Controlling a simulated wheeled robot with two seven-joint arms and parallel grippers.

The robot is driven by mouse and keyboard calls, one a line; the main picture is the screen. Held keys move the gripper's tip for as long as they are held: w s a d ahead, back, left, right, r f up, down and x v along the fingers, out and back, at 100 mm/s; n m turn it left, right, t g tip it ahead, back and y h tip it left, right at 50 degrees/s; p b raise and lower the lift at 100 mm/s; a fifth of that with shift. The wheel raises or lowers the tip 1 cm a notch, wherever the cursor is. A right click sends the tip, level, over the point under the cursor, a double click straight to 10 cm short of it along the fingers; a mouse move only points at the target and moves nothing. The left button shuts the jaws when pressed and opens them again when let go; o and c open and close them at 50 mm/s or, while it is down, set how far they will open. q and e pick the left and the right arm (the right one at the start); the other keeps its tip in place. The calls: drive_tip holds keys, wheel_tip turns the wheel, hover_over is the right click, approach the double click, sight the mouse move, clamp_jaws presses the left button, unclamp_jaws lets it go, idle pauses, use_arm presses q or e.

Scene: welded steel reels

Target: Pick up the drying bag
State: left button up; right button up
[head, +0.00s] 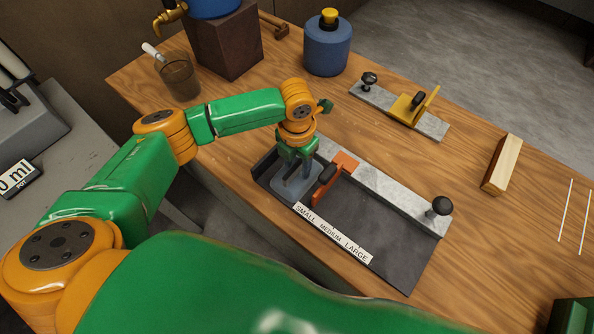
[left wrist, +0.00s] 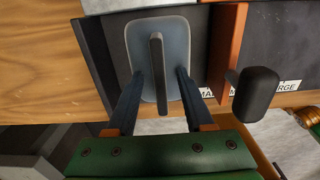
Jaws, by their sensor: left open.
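A flat blue-grey bag-like piece with rounded corners, which I take as the drying bag (head: 284,191), lies at the left end of a dark tray (head: 385,243) labelled SMALL MEDIUM LARGE. In the left wrist view the bag (left wrist: 177,30) has a narrow dark upright ridge (left wrist: 157,60) along its middle. My left gripper (head: 295,176) points down over the bag, and its finger tips partly hide it in the head view. In the left wrist view the open fingers (left wrist: 160,76) stand on either side of the ridge, with gaps.
An orange divider (head: 324,192) with a black knob stands close beside the bag. A grey rail with a black knob (head: 442,205) runs along the tray's far side. A blue jug (head: 327,50), a glass (head: 179,77) and a wooden block (head: 503,164) stand farther off.

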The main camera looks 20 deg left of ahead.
use_arm(q)
drive_tip(key=shift+f, duration=0.1)
clamp_jaws()
idle(1.3)
